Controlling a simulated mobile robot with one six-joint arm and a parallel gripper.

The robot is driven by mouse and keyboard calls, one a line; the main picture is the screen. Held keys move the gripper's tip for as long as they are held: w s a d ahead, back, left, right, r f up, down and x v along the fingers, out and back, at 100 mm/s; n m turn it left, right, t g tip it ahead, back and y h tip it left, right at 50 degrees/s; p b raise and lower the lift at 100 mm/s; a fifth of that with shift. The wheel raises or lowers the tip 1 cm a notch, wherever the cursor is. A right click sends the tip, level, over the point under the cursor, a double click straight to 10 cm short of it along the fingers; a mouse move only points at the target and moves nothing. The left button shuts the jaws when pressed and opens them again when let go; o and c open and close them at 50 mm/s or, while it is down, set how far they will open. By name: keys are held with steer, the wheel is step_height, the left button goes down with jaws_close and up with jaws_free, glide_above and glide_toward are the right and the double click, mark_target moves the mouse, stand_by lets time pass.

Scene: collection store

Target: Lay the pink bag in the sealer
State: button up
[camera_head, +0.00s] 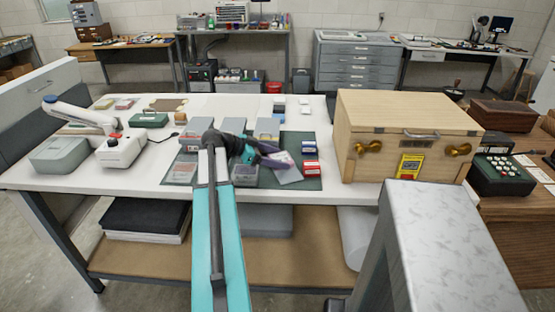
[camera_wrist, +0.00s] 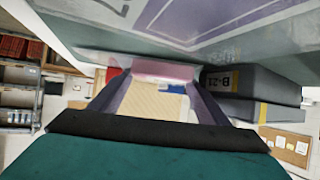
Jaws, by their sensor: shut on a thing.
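My gripper (camera_head: 278,160) is low over the dark green mat on the white table, its purple fingers pointing right. It also shows in the wrist view (camera_wrist: 163,78), with a pale pink edge of the pink bag (camera_wrist: 160,68) across the fingertips. It is shut on this bag. In the head view the pink bag (camera_head: 288,174) is a pale, thin sheet below the fingertips; the fingers cover part of it. I cannot tell whether it touches the mat. The sealer (camera_head: 120,151), white with a red part and a long raised arm, stands at the table's left, apart from my gripper.
Grey boxes (camera_head: 232,126) stand behind my gripper, and small red and blue packs (camera_head: 309,160) lie right of it. A large wooden case (camera_head: 400,130) fills the table's right. A grey lidded box (camera_head: 60,153) and a green case (camera_head: 149,119) are near the sealer.

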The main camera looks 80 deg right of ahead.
steer(key=shift+r+b, duration=0.5)
steer(key=shift+r, duration=1)
steer(key=w+a+b, duration=0.1)
steer(key=w+a, duration=0.1)
steer(key=a, duration=0.2)
steer(key=w+a+r, duration=0.1)
steer(key=w+a, duration=0.1)
steer(key=a, duration=0.3)
steer(key=w+a+b, duration=0.1)
steer(key=w+a, duration=0.2)
steer(key=a, duration=0.2)
steer(key=shift+w+a+r+b, duration=0.1)
steer(key=shift+a+r+b, duration=0.05)
steer(key=shift+r+b, duration=0.2)
steer(key=shift+f, duration=0.1)
